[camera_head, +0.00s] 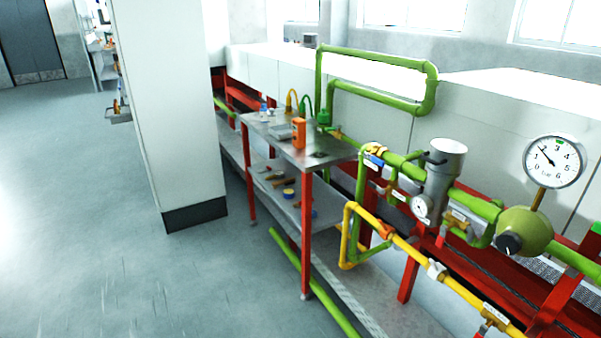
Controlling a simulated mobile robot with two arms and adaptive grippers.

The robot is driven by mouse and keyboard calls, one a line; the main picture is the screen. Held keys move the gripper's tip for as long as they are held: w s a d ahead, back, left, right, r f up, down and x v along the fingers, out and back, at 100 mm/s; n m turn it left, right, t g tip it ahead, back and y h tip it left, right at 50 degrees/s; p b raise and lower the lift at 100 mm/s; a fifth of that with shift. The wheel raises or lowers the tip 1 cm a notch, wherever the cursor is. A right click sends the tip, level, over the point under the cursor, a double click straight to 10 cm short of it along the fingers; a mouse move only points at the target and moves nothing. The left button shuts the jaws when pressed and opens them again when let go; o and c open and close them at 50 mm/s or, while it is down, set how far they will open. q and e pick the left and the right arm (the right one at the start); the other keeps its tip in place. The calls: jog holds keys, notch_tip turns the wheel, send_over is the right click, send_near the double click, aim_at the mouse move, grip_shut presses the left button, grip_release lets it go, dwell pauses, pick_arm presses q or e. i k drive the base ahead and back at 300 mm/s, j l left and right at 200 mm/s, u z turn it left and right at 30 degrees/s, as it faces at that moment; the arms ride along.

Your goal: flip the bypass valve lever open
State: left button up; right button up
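Green and yellow pipework runs along the right side, with several small valves. One brass valve with a blue and white tag (374,161) sits on the green pipe (401,166). An orange-red fitting (385,231) sits on the yellow pipe (408,247), and a white-tagged fitting (437,269) is further along it. Another tagged valve (494,315) is near the bottom edge. The tags are too small to read, so I cannot tell which part is the bypass valve lever or how it is set. Neither of my grippers is in view.
A steel-topped red table (265,123) holds an orange device (299,132); tools lie on its lower shelf. A grey cylinder (445,165), a gauge (552,161) and a green round regulator (524,231) sit on the pipework. A white pillar (165,100) stands left. Floor (90,220) is clear at left.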

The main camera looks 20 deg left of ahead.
aim_at(372, 184)
jog(key=i+u, duration=0.25)
jog(key=i+j+z, duration=0.15)
jog(key=j, duration=0.25)
jog(key=i+j+z, duration=0.1)
jog(key=i+j, duration=0.15)
jog(key=j, duration=0.15)
jog(key=i+j+z, duration=0.15)
jog(key=j, duration=0.3)
jog(key=i+j+z, duration=0.15)
jog(key=j, duration=0.3)
jog(key=i+j+z, duration=0.1)
jog(key=j, duration=0.35)
jog(key=i+j+z, duration=0.15)
jog(key=j, duration=0.35)
jog(key=j+z, duration=0.15)
jog(key=j, duration=0.3)
